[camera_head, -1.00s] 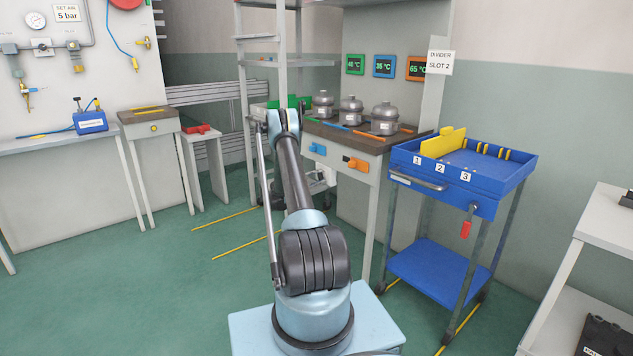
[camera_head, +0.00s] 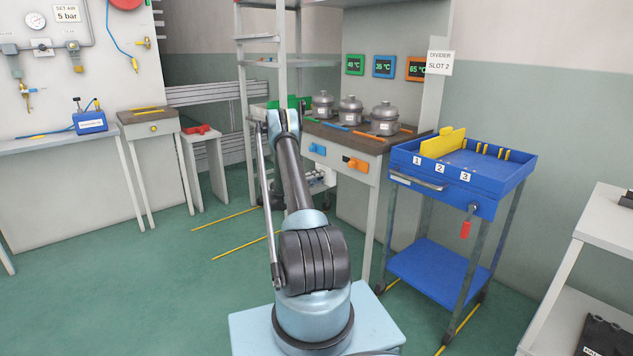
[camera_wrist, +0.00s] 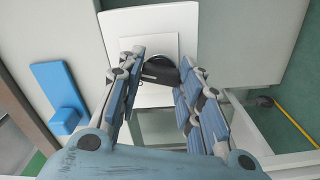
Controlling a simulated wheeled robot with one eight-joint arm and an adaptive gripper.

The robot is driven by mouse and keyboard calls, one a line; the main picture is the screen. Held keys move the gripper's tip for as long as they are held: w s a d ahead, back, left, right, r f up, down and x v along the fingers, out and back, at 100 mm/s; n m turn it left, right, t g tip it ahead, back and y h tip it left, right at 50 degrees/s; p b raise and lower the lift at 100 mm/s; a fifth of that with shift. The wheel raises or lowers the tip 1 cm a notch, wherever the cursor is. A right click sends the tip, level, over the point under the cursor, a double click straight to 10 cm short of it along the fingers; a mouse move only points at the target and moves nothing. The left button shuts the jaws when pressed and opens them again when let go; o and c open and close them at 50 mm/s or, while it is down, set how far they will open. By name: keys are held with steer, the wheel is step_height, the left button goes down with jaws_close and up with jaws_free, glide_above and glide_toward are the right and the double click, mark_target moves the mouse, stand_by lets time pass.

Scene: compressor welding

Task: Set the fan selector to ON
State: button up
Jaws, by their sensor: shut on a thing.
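In the wrist view, the fan selector shows as a black rounded knob (camera_wrist: 160,68) on a square white plate (camera_wrist: 137,48). My gripper (camera_wrist: 162,64) has its two blue-padded fingers on either side of the knob and is shut on it. The fingers cover the knob's sides, and I cannot read any marking or tell which position it points to. In the head view, my arm reaches toward the bench with the three grey domed housings; the gripper and the knob cannot be made out there.
A blue block-like part (camera_wrist: 58,95) sits left of the plate in the wrist view. The bench front carries a blue fitting (camera_head: 318,149) and an orange one (camera_head: 355,163). A blue cart (camera_head: 460,180) stands right of the bench. Green floor is open at the left.

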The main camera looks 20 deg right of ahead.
steer(key=shift+s+f+m, duration=0.1)
steer(key=shift+f+m, duration=0.05)
steer(key=shift+m, duration=0.95)
steer(key=o, duration=1.1)
steer(key=shift+c, duration=0.2)
steer(key=v, duration=1.1)
steer(key=shift+a, duration=0.45)
